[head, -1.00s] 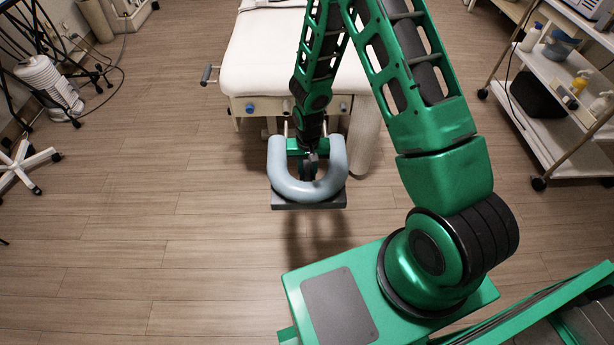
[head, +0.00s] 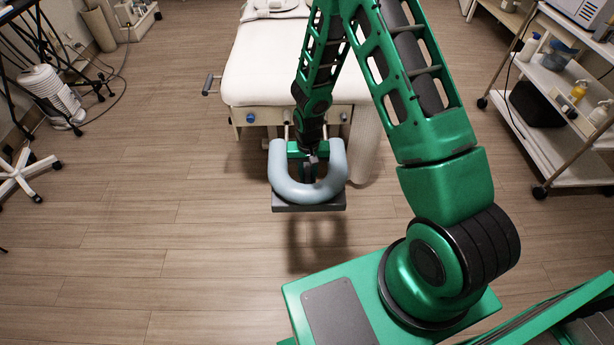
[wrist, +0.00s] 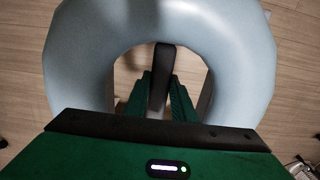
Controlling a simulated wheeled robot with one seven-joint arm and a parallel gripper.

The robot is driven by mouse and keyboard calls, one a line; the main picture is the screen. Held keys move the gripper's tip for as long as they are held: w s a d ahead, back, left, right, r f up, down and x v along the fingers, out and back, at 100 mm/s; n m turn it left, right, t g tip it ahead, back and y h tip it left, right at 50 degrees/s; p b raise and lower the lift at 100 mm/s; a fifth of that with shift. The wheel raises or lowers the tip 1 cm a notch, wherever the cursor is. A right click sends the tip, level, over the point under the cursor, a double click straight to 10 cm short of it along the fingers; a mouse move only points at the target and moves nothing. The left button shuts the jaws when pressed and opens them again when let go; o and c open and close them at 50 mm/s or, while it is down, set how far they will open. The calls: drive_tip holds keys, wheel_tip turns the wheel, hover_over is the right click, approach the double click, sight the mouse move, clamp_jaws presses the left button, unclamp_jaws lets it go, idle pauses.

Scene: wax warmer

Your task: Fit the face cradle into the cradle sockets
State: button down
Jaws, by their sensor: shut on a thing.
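The face cradle (head: 336,175) is a light blue-grey U-shaped cushion on a dark base board. It hangs level above the floor, just in front of the end of the white massage table (head: 290,75). My gripper (head: 309,163) is inside the U. In the wrist view, my gripper's green fingers (wrist: 158,95) are shut on a dark bar in the middle of the face cradle (wrist: 237,60). Two thin pale rods (head: 286,130) show between cradle and table end. My arm and the cradle hide where they end, and I cannot make out the sockets.
A shelf trolley (head: 555,130) is at the right.

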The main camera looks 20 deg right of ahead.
idle(0.3)
drive_tip(key=shift+w+d, duration=0.3)
drive_tip(key=shift+w, duration=0.65)
drive_tip(key=shift+w+d, duration=0.3)
drive_tip(key=shift+w, duration=0.65)
drive_tip(key=shift+w+d, duration=0.3)
drive_tip(key=shift+w, duration=0.65)
drive_tip(key=shift+w+d, duration=0.2)
drive_tip(key=shift+w, duration=0.35)
drive_tip(key=shift+w+d, duration=0.15)
drive_tip(key=shift+w, duration=0.35)
drive_tip(key=shift+c, duration=0.9)
unclamp_jaws()
drive_tip(key=shift+r, duration=0.15)
drive_tip(key=shift+r, duration=1.75)
